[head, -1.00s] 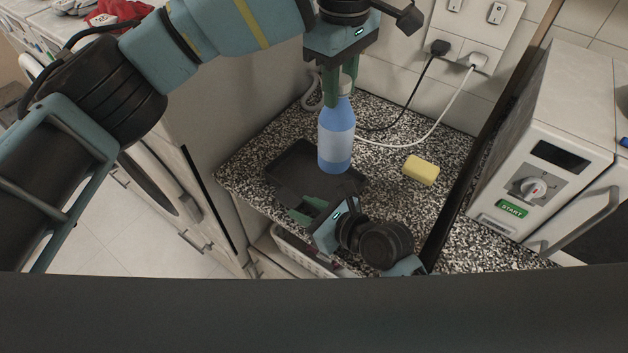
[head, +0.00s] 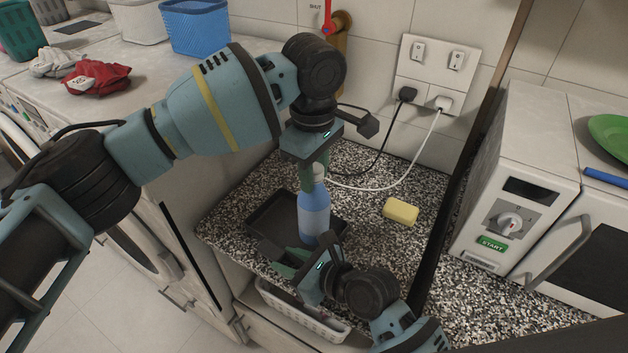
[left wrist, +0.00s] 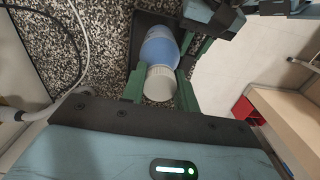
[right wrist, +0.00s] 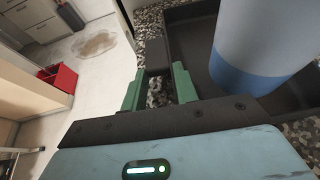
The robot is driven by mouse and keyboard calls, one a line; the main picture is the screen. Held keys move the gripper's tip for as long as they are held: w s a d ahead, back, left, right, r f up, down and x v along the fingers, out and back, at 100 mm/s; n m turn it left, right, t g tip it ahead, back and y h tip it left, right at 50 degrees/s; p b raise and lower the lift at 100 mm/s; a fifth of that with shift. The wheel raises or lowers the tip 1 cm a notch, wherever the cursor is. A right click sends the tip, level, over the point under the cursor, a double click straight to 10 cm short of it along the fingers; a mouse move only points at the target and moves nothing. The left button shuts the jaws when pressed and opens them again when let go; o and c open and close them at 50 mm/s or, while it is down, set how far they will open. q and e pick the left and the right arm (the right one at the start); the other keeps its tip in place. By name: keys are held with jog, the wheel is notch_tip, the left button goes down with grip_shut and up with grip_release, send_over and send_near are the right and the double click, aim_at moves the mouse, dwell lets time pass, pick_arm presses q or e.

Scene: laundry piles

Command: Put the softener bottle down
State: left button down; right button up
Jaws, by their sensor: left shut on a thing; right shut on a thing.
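The softener bottle (head: 313,212) is blue with a white cap and upright at the right front part of a dark tray (head: 262,217). My left gripper (head: 313,172) is above it, shut on its cap end; the cap (left wrist: 160,83) sits between the fingers in the left wrist view. My right gripper (head: 288,262) is low at the tray's front, shut on the tray's edge (right wrist: 155,55). The bottle's lower part (right wrist: 245,80) looms beside it in the right wrist view. I cannot tell whether its base touches the tray.
A yellow sponge (head: 401,211) lies on the speckled counter to the right, with free counter around it. Cables run from the wall sockets (head: 430,85) behind the bottle. A white appliance (head: 510,190) stands at the right. A white basket (head: 300,310) sits below the counter edge.

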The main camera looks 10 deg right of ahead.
pick_arm(q)
jog(key=shift+f, duration=1.15)
jog(key=shift+f, duration=0.2)
jog(key=c, duration=1.1)
grip_release()
jog(key=shift+o, duration=0.2)
jog(key=shift+r, duration=0.1)
notch_tip(320, 180, up, 12)
jog(key=shift+a, duration=0.1)
pick_arm(e)
jog(key=o, duration=1)
jog(key=shift+o, duration=0.3)
jog(key=shift+s, duration=0.1)
